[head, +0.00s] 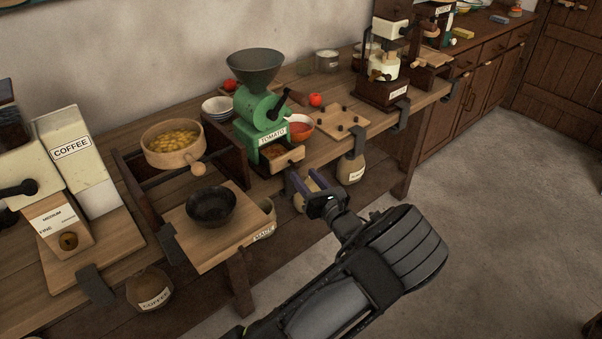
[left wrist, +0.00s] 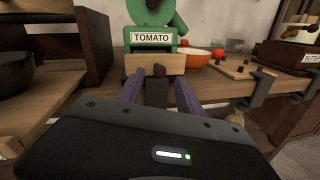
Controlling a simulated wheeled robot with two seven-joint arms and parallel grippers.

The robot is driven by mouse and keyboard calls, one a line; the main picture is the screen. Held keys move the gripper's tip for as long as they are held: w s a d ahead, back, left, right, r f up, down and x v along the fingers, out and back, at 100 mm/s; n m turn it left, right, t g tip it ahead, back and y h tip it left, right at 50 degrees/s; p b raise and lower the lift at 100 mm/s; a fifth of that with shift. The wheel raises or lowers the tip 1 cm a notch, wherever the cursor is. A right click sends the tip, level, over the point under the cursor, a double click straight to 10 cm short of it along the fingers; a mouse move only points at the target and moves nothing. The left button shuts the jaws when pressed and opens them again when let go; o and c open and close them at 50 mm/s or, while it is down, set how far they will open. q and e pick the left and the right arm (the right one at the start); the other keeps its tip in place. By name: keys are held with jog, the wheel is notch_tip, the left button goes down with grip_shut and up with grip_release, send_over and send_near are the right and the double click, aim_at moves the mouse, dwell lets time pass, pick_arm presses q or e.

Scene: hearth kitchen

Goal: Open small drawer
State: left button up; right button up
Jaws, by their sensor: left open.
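The green tomato mill (head: 259,113) stands on the wooden bench, its TOMATO label also showing in the left wrist view (left wrist: 151,38). At its base is a small wooden drawer (head: 291,159). In the head view it appears to stand partly out, with reddish-brown stuff behind its front. In the left wrist view the drawer front (left wrist: 140,64) faces me, with a dark knob (left wrist: 159,70) at its lower middle. My left gripper (head: 304,180) is open and empty, just in front of and below the drawer. Its fingers (left wrist: 158,90) lie either side of the knob's line; contact is not visible.
A red-orange bowl (head: 299,127) and a board with dark pieces (head: 342,122) stand right of the mill. A dark bowl (head: 211,206) on a wooden board stands left. The floor in front is clear.

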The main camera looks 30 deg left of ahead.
pick_arm(q)
jog(key=v, duration=0.4)
jog(key=shift+s+d, duration=0.1)
dwell(0.3)
jog(key=s+a+f+n+g+h, duration=0.25)
jog(key=s+f+g, duration=0.25)
jog(key=s+f, duration=0.55)
jog(key=s+d+f+n+g+h, duration=0.3)
jog(key=s+f, duration=0.3)
jog(key=f, duration=0.1)
jog(key=s+d+f+n+g+h, duration=0.2)
jog(key=s+d+f+n+h, duration=0.1)
jog(key=s+f, duration=0.4)
jog(key=s+d+f+n+g+h, duration=0.2)
jog(key=s+d+f+n+h, duration=0.3)
jog(key=s+d, duration=0.35)
jog(key=d+r+n+t+h, duration=0.1)
jog(key=d+n+t+h, duration=0.1)
jog(key=d+n, duration=0.5)
jog(key=w+d+r+n+t+h, duration=0.1)
jog(key=d+r+n+t+h, duration=0.1)
jog(key=d+n+h, duration=0.2)
jog(key=d+n, duration=0.3)
jog(key=d, duration=0.2)
jog(key=shift+w+d, duration=0.25)
jog(key=shift+d, duration=0.05)
